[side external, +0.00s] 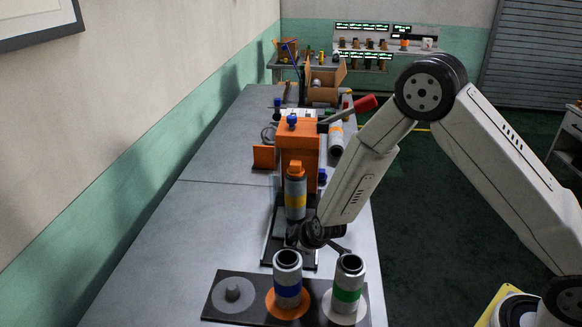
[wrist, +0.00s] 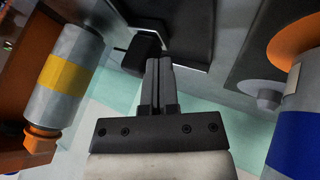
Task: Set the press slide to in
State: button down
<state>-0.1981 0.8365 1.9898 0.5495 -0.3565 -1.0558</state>
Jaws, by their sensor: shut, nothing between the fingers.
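The orange press (side external: 298,145) stands on the bench, with a grey film cylinder with a yellow band (side external: 295,200) upright at its front. The cylinder also shows at the left of the wrist view (wrist: 67,72). A dark slide plate (side external: 275,248) lies low at the press's front. In the wrist view a dark plate (wrist: 180,25) has a black block-like knob (wrist: 140,57) at its near edge, which looks like the slide's handle. My gripper (wrist: 158,62) is shut and empty, its fingertips close beside this knob; contact cannot be told. In the side view my gripper (side external: 312,236) is low at the slide.
A red-handled lever (side external: 362,104) sticks out right of the press. The bench (side external: 200,215) is clear to the left.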

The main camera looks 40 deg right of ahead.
aim_at(303, 215)
jog(key=shift+w+f, duration=0.2)
jog(key=shift+f, duration=0.05)
jog(key=shift+d, duration=0.1)
jog(key=w+d, duration=0.6)
jog(key=shift+w+d, duration=0.1)
jog(key=shift+w, duration=0.05)
jog(key=shift+w+d, duration=0.15)
jog(key=shift+d, duration=0.1)
jog(key=shift+r, duration=0.1)
jog(key=shift+r, duration=0.15)
jog(key=shift+s+r, duration=0.3)
jog(key=shift+r, duration=0.2)
jog(key=v, duration=1.8)
jog(key=shift+s+a, duration=0.35)
jog(key=shift+s, duration=0.05)
jog(key=shift+r, duration=0.1)
